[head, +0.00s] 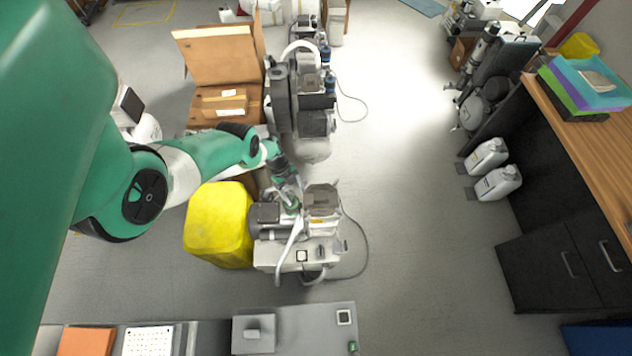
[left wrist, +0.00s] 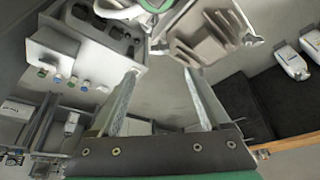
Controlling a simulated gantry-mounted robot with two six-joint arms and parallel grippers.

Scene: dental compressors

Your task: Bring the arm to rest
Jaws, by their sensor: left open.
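My left arm (head: 200,162) reaches in from the left in the head view, over the space beside the near dental compressor (head: 322,200). My left gripper (head: 291,196) is above that compressor, close to its top; whether it touches cannot be told. In the left wrist view the left gripper (left wrist: 160,85) has its two fingers apart, with nothing visible between them. Ribbed grey compressor parts (left wrist: 212,42) show beyond the fingertips. My right arm and right gripper are not in view.
A yellow container (head: 218,222) stands left of the near compressor. Another compressor (head: 312,120) and cardboard boxes (head: 218,55) stand behind. A grey bench (head: 305,325) is at the front. White canisters (head: 497,183) stand by the dark cabinet (head: 550,262). The floor (head: 420,220) between is clear.

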